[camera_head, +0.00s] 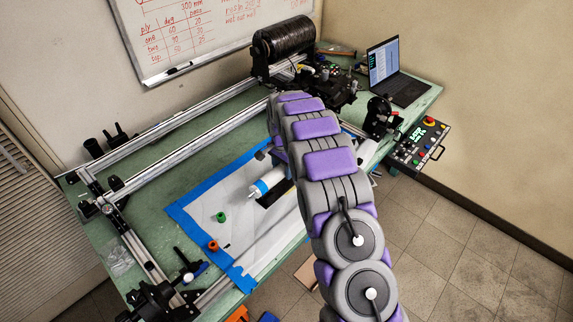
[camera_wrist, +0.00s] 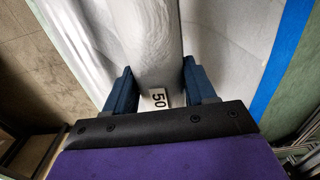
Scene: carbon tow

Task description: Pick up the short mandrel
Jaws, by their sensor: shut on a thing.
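The short mandrel (camera_wrist: 153,35) is a pale grey-white cylinder with a small "50" label, seen between the two blue fingers in the wrist view. My gripper (camera_wrist: 160,88) is shut on it, one finger on each side. In the head view, a white cylinder end with a blue band and a thin tip, seemingly the same mandrel (camera_head: 270,182), sticks out left of my arm over the white sheet. My arm hides my fingers and the rest of it there. I cannot tell whether it touches the sheet.
The white sheet (camera_head: 205,198) has a blue tape border on the green table (camera_head: 100,245). A green spool (camera_head: 221,217) and an orange one (camera_head: 213,246) stand on it. Metal rails (camera_head: 170,140) cross the table. A black roll (camera_head: 284,45), laptop (camera_head: 390,72) and control box (camera_head: 420,143) are farther off.

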